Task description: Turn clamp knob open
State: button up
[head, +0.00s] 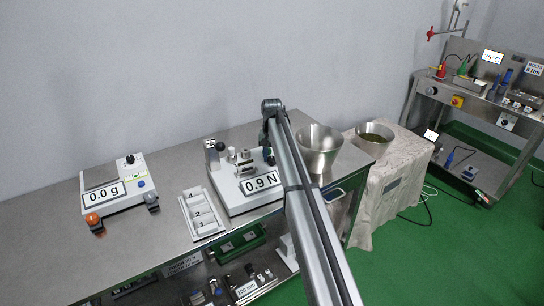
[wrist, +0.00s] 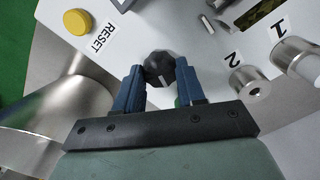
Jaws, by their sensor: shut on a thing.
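The clamp knob (wrist: 160,68) is a black knob with a short white line, on the white face of the force tester. In the wrist view my gripper (wrist: 160,82) has its two blue fingers on either side of the knob, shut on it. In the head view the white tester (head: 234,196) with its "0.9 N" display (head: 261,180) stands on the steel bench. My arm passes in front of its right side, and the knob and fingertips are mostly hidden there.
A yellow button (wrist: 77,21) marked RESET and metal posts (wrist: 250,88) labelled 1 and 2 are near the knob. A steel funnel-shaped bowl (head: 320,142) stands close on the right. A numbered white tray (head: 187,218) and a scale (head: 108,175) reading 0.0 g are to the left.

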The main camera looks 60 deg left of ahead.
aim_at(272, 158)
jog(key=shift+n, duration=1.7)
jog(key=o, duration=1.1)
jog(key=shift+c, duration=0.2)
jog(key=shift+r, duration=0.1)
notch_tip(272, 158, up, 14)
jog(key=shift+f, duration=0.25)
